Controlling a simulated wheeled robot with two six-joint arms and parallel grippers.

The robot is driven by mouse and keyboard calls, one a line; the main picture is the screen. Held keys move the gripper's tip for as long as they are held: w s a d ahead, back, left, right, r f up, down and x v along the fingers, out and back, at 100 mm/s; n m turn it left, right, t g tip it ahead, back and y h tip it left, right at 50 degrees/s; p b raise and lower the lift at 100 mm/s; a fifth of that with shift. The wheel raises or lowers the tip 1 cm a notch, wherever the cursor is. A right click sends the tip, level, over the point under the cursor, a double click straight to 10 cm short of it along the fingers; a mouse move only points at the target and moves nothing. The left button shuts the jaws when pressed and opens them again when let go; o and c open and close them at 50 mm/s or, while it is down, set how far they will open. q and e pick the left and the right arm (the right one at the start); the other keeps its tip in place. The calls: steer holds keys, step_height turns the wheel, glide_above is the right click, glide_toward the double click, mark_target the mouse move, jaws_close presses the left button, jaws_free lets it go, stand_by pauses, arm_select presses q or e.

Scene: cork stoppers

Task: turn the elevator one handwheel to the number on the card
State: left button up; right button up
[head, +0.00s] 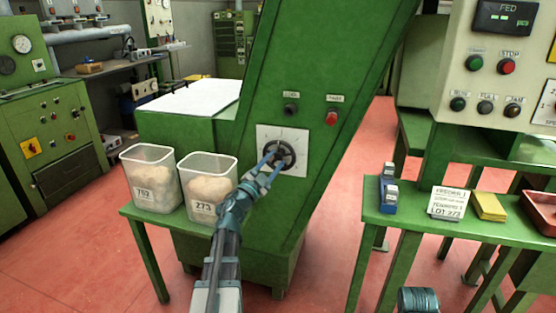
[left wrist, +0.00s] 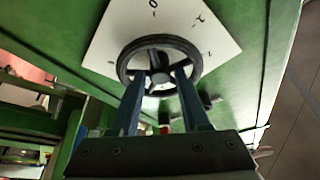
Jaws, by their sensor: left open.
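The black handwheel (head: 279,154) sits on a white dial plate (head: 296,136) on the sloping green elevator housing (head: 265,90). In the left wrist view the spoked handwheel (left wrist: 160,43) fills the space ahead of the fingers, with marks on the plate around it. My left gripper (head: 273,163) is open, its two blue fingers at the wheel's lower rim, overlapping it in view; contact cannot be told. A white card (head: 447,203) stands on the right green bench; its last line reads LOT 273, the other lines are too small to read surely.
Two clear bins, labelled 762 (head: 146,192) and 273 (head: 203,210), stand on a green table left of my arm. A black knob (head: 291,109) and red button (head: 331,117) sit above the dial. A blue device (head: 388,193), yellow pad (head: 489,206) and red tray (head: 541,213) lie on the right bench.

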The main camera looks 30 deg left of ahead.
arm_select(q)
steer(key=b+v, duration=0.2)
steer(key=v, duration=0.9)
